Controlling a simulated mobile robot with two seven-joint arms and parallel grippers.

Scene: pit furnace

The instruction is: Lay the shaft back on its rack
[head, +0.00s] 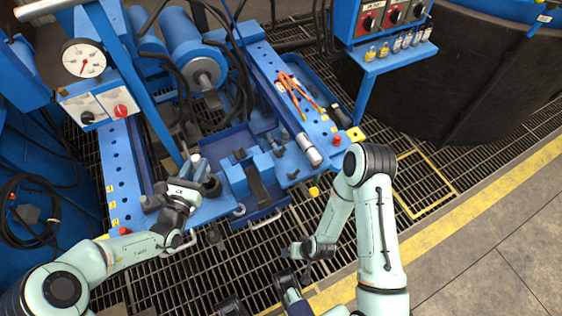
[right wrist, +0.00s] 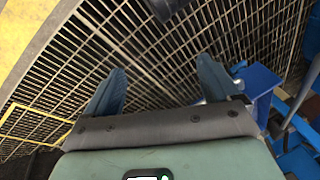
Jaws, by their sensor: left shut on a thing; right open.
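My left gripper (head: 193,190) is shut at the front left of the blue bench frame. At its fingers is a short silver-grey cylindrical piece (head: 198,165) with a dark round part beside it. It may be the shaft, but the fingers and wrist hide much of it. To its right stands a blue block (head: 262,160) with a dark slotted piece in front; I cannot tell whether this is the rack. My right gripper (head: 289,251) is low over the floor grating, right of the bench front. In the right wrist view its two blue fingers (right wrist: 162,88) are apart with nothing between them.
A pale cylinder (head: 308,149) lies on the bench's right rail, near orange-handled tools (head: 298,93). A gauge (head: 84,58) and switch box (head: 98,101) stand at left. A dark round pit wall (head: 445,85) is at back right. Open grating (head: 425,185) lies right of the bench.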

